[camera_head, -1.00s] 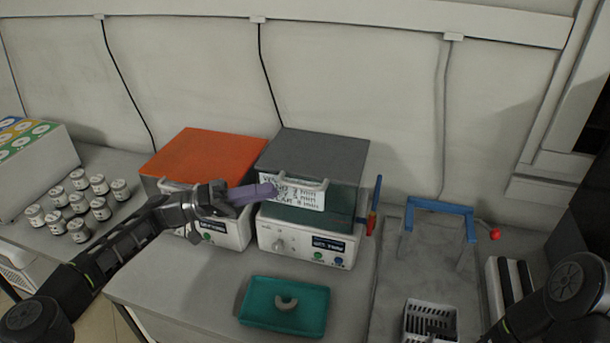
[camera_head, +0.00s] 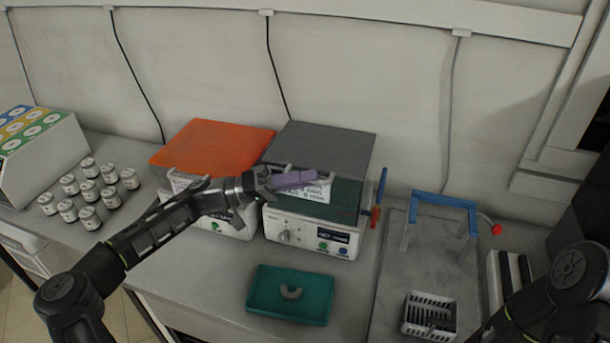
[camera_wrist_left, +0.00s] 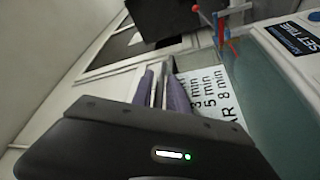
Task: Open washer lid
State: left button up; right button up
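The washer is a box machine with a grey lid (camera_head: 325,147), a teal front and a control panel (camera_head: 312,236) with a knob and coloured buttons. The lid is down. My right gripper is out of view.
A similar machine with an orange lid (camera_head: 212,146) stands just left. A teal tray (camera_head: 262,305) lies in front, a blue-topped frame (camera_head: 443,200) and white basket (camera_head: 428,318) at right. Several small jars (camera_head: 88,192) stand at left.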

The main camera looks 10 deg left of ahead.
pick_arm(q)
jog(key=shift+c, duration=0.6)
grip_shut()
dwell(0.8)
